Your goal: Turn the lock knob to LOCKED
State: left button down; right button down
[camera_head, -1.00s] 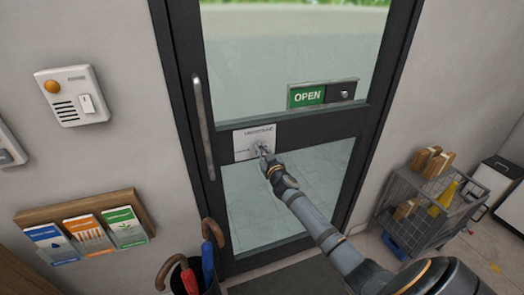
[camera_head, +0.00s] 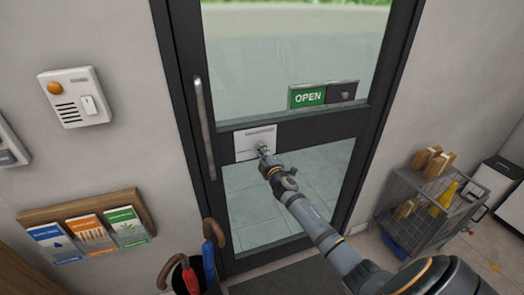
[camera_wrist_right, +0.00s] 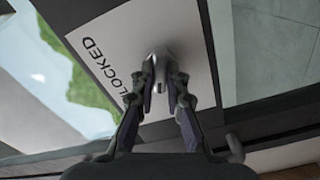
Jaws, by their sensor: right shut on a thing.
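The lock knob (camera_wrist_right: 157,60) is a small silver piece on a white plate (camera_head: 242,146) fixed to the dark door frame. In the wrist view the fingers of my right gripper (camera_wrist_right: 159,80) lie on either side of the knob and are shut on it. In the head view this gripper (camera_head: 264,151) reaches the plate from the lower right and covers much of the knob. The letters LOCKED (camera_wrist_right: 104,66) show on the plate in the wrist view; a finger may hide letters before them. The knob's exact pointing is hard to tell. My left gripper is not in view.
A vertical door handle (camera_head: 204,128) stands left of the plate. An OPEN sign (camera_head: 307,96) hangs above right. An umbrella stand (camera_head: 210,284), leaflet rack (camera_head: 30,217) and wire cart (camera_head: 425,232) stand around the door. A wall intercom (camera_head: 73,97) is at left.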

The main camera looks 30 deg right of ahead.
jog(key=shift+f+n+p, duration=0.1)
jog(key=shift+n+p, duration=0.2)
jog(key=shift+n, duration=1.9)
jog(key=c, duration=1.4)
grip_release()
jog(key=shift+o, duration=0.2)
jog(key=v, duration=1.2)
jog(key=shift+f, duration=0.1)
